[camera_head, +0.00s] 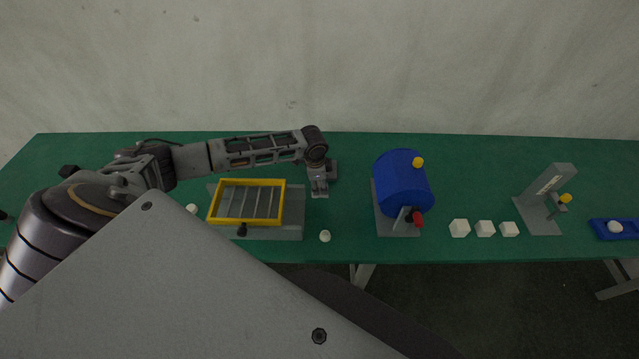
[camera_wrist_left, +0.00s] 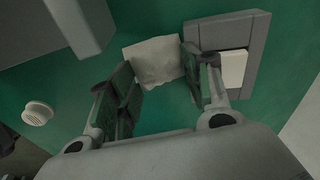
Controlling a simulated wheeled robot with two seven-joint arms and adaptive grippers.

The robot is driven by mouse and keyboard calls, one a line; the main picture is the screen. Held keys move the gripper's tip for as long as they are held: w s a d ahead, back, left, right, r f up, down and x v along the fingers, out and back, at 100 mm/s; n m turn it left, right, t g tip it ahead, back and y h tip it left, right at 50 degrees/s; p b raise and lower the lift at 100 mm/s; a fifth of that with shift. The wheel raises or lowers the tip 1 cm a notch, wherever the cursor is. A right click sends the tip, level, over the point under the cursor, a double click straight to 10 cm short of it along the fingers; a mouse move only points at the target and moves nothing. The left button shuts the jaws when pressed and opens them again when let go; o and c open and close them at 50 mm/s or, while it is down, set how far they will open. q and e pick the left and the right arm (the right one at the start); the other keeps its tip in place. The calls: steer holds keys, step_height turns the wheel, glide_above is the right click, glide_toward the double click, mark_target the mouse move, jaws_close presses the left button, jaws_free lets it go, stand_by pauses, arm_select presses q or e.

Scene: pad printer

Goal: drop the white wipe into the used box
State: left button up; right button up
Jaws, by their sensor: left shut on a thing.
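My left gripper (camera_head: 319,188) points down over the green table, beside a small dark grey box (camera_head: 333,170). The wipe looks like a thin, slightly creased sheet. The grey box (camera_wrist_left: 255,50) is right of the fingers there and has a white piece (camera_wrist_left: 233,68) inside it. I cannot tell whether it is the used box. My right gripper is not in view.
A yellow frame (camera_head: 247,182) on a grey base stands left of the gripper. A small white cylinder (camera_head: 325,236) stands near the table's front edge. A blue drum (camera_head: 403,184), several white cubes (camera_head: 485,229), a grey stand (camera_head: 545,200) and a blue tray (camera_head: 600,230) are to the right.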

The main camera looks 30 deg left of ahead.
mark_target(319, 184)
arm_select(q)
step_height(319, 184, up, 10)
steer(key=shift+f+b, duration=0.25)
steer(key=shift+b, duration=0.15)
steer(key=shift+w+r, duration=0.1)
stand_by(0.6)
